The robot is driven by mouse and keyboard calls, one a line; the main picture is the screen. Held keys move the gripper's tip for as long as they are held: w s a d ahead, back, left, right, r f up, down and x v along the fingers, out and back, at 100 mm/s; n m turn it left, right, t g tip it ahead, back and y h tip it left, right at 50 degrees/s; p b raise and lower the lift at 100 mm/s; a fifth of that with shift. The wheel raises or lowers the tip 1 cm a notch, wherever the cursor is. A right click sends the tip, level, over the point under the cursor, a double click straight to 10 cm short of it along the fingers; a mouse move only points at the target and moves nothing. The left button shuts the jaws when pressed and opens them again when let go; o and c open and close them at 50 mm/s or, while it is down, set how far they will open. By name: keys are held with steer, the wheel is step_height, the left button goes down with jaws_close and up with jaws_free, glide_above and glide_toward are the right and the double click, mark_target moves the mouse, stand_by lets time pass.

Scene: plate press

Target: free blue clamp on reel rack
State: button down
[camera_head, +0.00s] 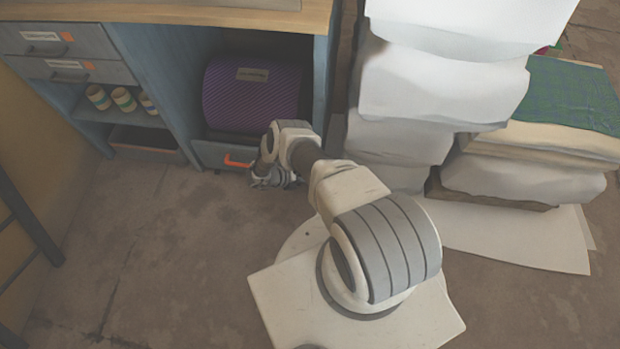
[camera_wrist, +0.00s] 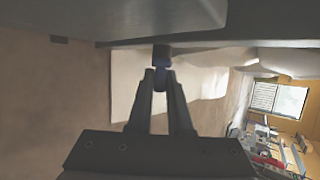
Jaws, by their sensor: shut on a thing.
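My gripper (camera_head: 270,180) is low in front of the blue cabinet, just under the bay that holds a purple roll (camera_head: 235,105). In the wrist view my gripper's fingers (camera_wrist: 160,78) are close together on a small dark blue piece, likely the blue clamp (camera_wrist: 162,63), with a dark end beyond it. The clamp is not visible in the head view, where the wrist hides that spot. An orange handle (camera_head: 237,162) sits on the panel below the roll, just left of my gripper.
Tall white stacks (camera_head: 425,90) stand to the right, with a white sheet (camera_head: 520,235) on the floor. Drawers (camera_head: 60,40) and striped spools (camera_head: 123,99) are at the left of the cabinet. The floor at front left is clear. A dark ladder-like frame (camera_head: 30,225) stands at the left edge.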

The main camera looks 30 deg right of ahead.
steer(key=c, duration=0.8)
jaws_free()
steer(key=shift+w+d+r, duration=0.1)
steer(key=shift+w+d, duration=0.05)
steer(key=shift+w, duration=0.15)
steer(key=shift+c, duration=0.2)
steer(key=shift+s, duration=0.1)
steer(key=p+v, duration=0.4)
steer(key=v, duration=1.3)
steer(key=shift+a+p, duration=0.2)
steer(key=shift+p, duration=0.1)
steer(key=shift+s+r, duration=0.1)
steer(key=shift+r, duration=0.05)
